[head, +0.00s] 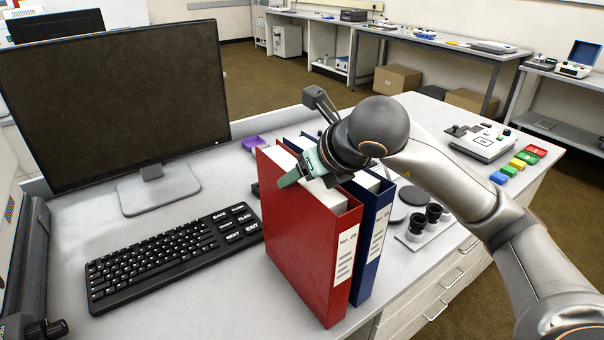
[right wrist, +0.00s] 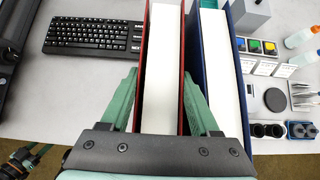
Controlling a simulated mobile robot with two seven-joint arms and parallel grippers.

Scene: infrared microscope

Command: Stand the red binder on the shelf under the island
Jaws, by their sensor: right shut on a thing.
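The red binder (head: 305,240) is upright near the front edge of the island top (head: 225,290), its labelled spine toward me. My right gripper (head: 314,168) reaches over it from the right and is shut on its upper part. In the right wrist view the green fingers (right wrist: 160,105) press on both sides of the red binder (right wrist: 163,60). Whether its base touches the top is unclear. A green and dark part at the lower left of that view looks like my left gripper (right wrist: 22,158); its jaws cannot be read. The shelf under the island is not visible.
A blue binder (head: 374,240) stands close to the right of the red one. A keyboard (head: 170,255) and monitor (head: 110,100) are to the left. Black eyepieces (head: 425,218) stand to the right. Drawers (head: 440,295) line the island's front.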

